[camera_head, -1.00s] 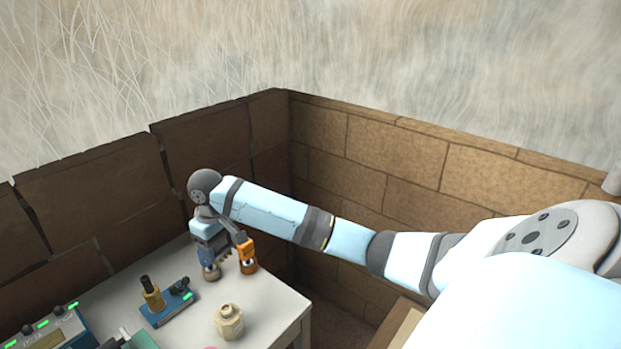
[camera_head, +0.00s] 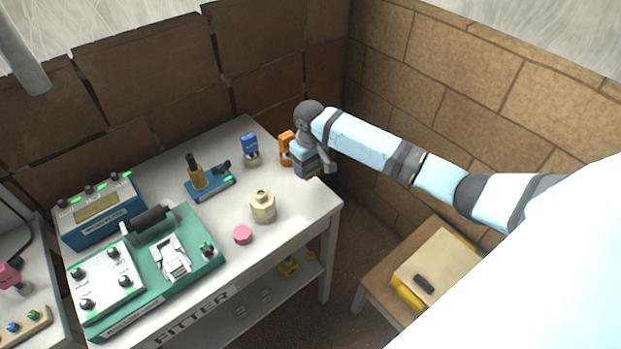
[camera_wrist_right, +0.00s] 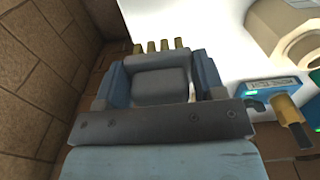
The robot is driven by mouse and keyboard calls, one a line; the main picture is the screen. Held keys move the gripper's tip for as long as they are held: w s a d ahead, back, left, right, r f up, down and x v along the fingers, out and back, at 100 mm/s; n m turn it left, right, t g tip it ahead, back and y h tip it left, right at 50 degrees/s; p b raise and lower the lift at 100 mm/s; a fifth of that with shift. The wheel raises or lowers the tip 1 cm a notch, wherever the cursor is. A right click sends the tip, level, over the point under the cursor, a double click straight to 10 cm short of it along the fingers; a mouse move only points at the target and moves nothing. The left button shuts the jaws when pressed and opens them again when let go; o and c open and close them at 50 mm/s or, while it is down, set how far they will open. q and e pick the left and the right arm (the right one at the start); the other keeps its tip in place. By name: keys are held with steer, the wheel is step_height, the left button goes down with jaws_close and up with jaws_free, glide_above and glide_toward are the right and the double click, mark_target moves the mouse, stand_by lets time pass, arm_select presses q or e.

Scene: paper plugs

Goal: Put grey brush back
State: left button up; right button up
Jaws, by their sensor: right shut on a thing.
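My right gripper (camera_head: 308,172) is over the far right corner of the white table (camera_head: 262,262), just right of a small orange item (camera_head: 287,143). In the right wrist view its two blue fingers (camera_wrist_right: 162,82) are closed on a dark grey block. Several short tan tufts stick out past this block (camera_wrist_right: 160,86); it looks like the grey brush. In the head view the brush is mostly hidden by the gripper, and I cannot tell if it touches the table. My left gripper is not in view.
A blue item (camera_head: 250,147) stands left of the orange one. A green-based machine (camera_head: 190,262) fills the front left. A wooden stool (camera_head: 372,287) stands right.

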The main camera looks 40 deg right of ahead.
steer(key=shift+f, duration=3.35)
steer(key=shift+f, duration=0.1)
steer(key=o, duration=0.9)
steer(key=shift+c, duration=0.2)
step_height(320, 180, up, 12)
steer(key=shift+r, duration=0.15)
